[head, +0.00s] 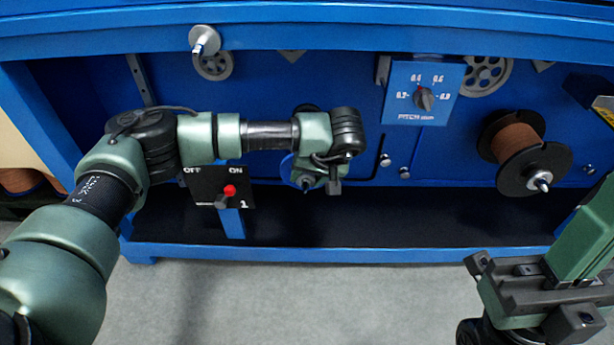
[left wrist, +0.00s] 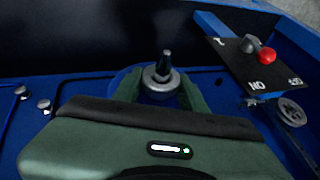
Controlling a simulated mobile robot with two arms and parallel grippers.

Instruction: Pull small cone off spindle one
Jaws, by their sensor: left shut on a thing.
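The small grey cone (left wrist: 157,86) sits on a spindle (left wrist: 166,62), whose dark tip stands out of it, in the middle of the left wrist view. A blue disc (left wrist: 122,76) lies behind it. My left gripper (left wrist: 160,92) is at the cone, with a green finger on each side, shut on it. In the head view my left gripper (head: 308,178) is at the blue panel, right of the OFF/ON plate marked 1, and hides much of this spindle. My right gripper (head: 530,292) is at the lower right, open and empty, away from the panel.
The switch plate (head: 205,187) with a red knob stands close left of my left gripper. A pitch dial (head: 423,92) and a brown spool (head: 516,140) on another spindle are to the right. A blue rail (head: 380,254) runs along the bottom; grey floor lies in front.

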